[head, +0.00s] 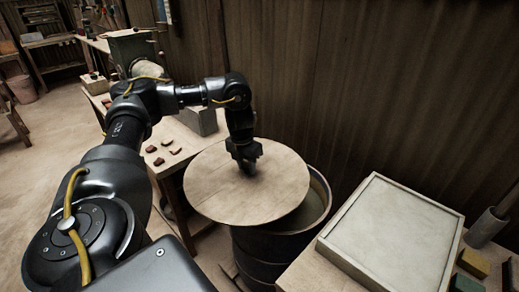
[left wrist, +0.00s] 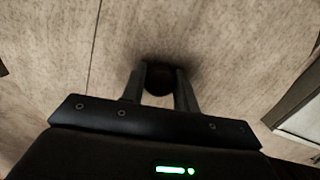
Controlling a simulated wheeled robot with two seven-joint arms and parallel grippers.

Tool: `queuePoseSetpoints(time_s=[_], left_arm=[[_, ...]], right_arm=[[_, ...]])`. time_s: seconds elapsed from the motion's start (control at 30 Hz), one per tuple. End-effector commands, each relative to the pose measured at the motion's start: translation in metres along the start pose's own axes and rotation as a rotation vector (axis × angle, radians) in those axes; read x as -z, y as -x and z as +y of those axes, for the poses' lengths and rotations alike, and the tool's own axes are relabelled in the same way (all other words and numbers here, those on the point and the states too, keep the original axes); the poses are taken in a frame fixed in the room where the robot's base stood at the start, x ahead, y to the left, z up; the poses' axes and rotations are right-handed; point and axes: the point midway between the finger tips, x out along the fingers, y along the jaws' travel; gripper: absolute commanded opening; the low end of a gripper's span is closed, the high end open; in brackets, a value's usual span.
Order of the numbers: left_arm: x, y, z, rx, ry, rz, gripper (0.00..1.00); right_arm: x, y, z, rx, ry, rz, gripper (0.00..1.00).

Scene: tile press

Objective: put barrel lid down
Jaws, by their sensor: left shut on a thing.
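The round wooden barrel lid (head: 225,198) is held over the dark barrel (head: 262,258) in the head view. The lid sits off to the left of the opening, so part of the barrel's inside and rim (head: 322,205) shows at the right. My left gripper (head: 247,168) is above the lid's middle, shut on its dark knob. In the left wrist view the two fingers close on the round knob (left wrist: 159,80), with the lid's boards (left wrist: 220,45) behind. Whether the lid touches the rim is hard to tell. My right gripper is not in view.
A table with a pale framed tray (head: 392,228) stands close to the barrel's right. Behind my left arm is a bench with small reddish pieces (head: 160,161). A wooden wall (head: 370,80) closes off the back.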

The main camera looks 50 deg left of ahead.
Motion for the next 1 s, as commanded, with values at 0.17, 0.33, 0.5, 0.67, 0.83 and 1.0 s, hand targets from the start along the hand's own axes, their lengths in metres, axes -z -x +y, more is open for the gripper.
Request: queuePoseSetpoints(time_s=[0.17, 0.33, 0.5, 0.67, 0.83, 1.0], left_arm=[[0.008, 0.007, 0.005, 0.001, -0.001, -0.002, 0.00], [0.009, 0.007, 0.004, 0.003, -0.011, -0.002, 0.00], [0.004, 0.009, -0.021, 0.027, -0.162, -0.005, 0.00], [0.000, 0.013, -0.077, 0.076, -0.514, -0.014, 0.00], [0.008, 0.022, -0.150, 0.136, -1.037, -0.027, 0.00], [0.031, 0.032, -0.210, 0.189, -1.575, -0.033, 0.00]], right_arm=[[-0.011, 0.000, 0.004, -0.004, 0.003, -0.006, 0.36], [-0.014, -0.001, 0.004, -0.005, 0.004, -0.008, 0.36], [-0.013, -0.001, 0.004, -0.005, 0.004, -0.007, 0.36], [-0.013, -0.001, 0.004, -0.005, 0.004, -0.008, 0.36], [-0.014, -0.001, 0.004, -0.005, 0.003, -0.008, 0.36], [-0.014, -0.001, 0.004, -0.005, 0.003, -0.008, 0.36]])
